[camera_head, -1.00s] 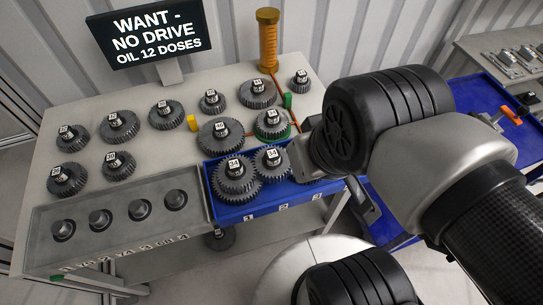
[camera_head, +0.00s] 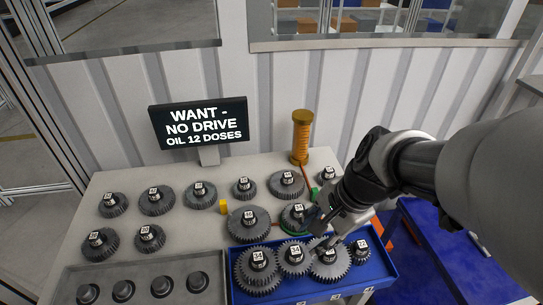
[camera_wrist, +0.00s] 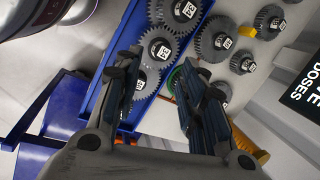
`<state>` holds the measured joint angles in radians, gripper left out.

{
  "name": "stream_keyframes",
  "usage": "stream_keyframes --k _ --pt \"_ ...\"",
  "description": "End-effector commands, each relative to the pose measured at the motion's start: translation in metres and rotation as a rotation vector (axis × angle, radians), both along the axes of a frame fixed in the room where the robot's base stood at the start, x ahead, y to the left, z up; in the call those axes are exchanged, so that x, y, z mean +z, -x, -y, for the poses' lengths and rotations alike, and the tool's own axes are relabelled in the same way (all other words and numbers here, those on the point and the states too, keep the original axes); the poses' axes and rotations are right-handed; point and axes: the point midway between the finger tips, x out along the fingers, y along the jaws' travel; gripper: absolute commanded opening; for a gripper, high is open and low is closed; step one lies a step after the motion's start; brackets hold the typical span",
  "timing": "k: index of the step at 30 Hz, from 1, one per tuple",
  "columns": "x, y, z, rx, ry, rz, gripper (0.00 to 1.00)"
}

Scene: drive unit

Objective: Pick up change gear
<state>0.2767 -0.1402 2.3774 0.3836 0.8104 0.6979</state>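Several dark toothed change gears with numbered white tags are in view. In the head view, a row of them sits in the blue tray, including a left gear (camera_head: 257,283), a middle gear (camera_head: 295,266), a larger gear (camera_head: 331,272) and a small right gear (camera_head: 362,257). Others stand on the grey bench, such as the one (camera_head: 249,232) behind the tray. My gripper (camera_head: 318,232) is above the tray's back edge, beside a gear with a green ring (camera_head: 289,228). In the wrist view my gripper (camera_wrist: 162,72) has its fingers apart with nothing held. A tray gear (camera_wrist: 158,47) shows between and beyond the fingertips.
The blue tray (camera_head: 275,299) adjoins a grey panel with several round posts (camera_head: 161,286). A sign (camera_head: 199,122) reading "WANT - NO DRIVE OIL 12 DOSES" and an amber cylinder (camera_head: 301,135) stand at the back. A yellow block (camera_head: 223,206) is among the bench gears.

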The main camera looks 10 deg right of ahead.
Motion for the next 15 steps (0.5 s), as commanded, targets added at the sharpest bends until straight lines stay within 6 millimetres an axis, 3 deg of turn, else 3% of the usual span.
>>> stream_keyframes --k 3,6,10,15 --pt "-0.010 -0.021 0.017 -0.315 -0.120 -0.114 0.48" --pt "-0.022 -0.032 0.029 -0.523 -0.192 -0.184 0.55" --pt "-0.033 -0.040 0.038 -0.685 -0.245 -0.238 0.63" --pt "-0.051 -0.045 0.037 -0.737 -0.262 -0.257 0.75"
